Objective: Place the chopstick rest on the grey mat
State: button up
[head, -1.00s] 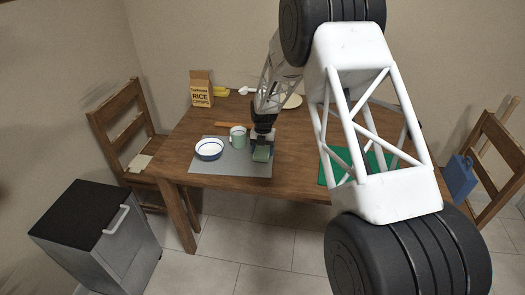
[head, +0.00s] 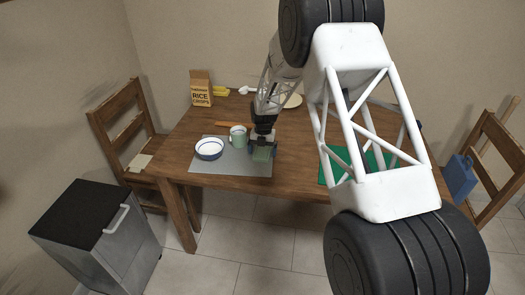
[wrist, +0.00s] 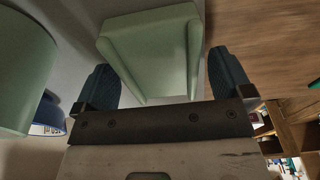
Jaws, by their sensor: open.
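The pale green piece that I take to be the chopstick rest (head: 262,154) lies at the right end of the grey mat (head: 222,175). In the wrist view the rest (wrist: 152,50) shows as a pale green block with raised side edges. My gripper (head: 262,149) is down over it at the mat. In the wrist view my gripper (wrist: 163,82) is open, with one dark finger on each side of the rest and visible gaps between. The rest's underside is hidden.
A green mug (head: 238,137) stands on the mat close left of my gripper; it also shows in the wrist view (wrist: 22,70). A blue-rimmed white bowl (head: 209,149) is further left. A brown stick-like item (head: 228,124) lies behind. A green mat (head: 343,158) lies right.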

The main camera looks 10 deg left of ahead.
aim_at(263, 149)
jog(key=shift+r, duration=0.1)
notch_tip(263, 149, up, 12)
jog(key=w, duration=0.1)
jog(key=shift+w, duration=0.25)
dwell(0.4)
dwell(0.7)
jog(key=s+d+r+m+t, duration=0.2)
jog(key=s+d+r+m, duration=1.5)
jog(key=s+d+r, duration=0.55)
jog(key=s+d+m, duration=0.4)
jog(key=s+m, duration=0.2)
jog(key=s, duration=0.4)
jog(key=s+d+m+t, duration=0.1)
jog(key=s+d+m, duration=0.3)
jog(key=s, duration=0.7)
jog(key=s+d+m+t, duration=0.1)
jog(key=s+d+m, duration=0.3)
jog(key=s+m, duration=0.5)
jog(key=shift+s+d+r, duration=0.2)
jog(key=shift+s+r, duration=0.05)
jog(key=shift+s, duration=0.5)
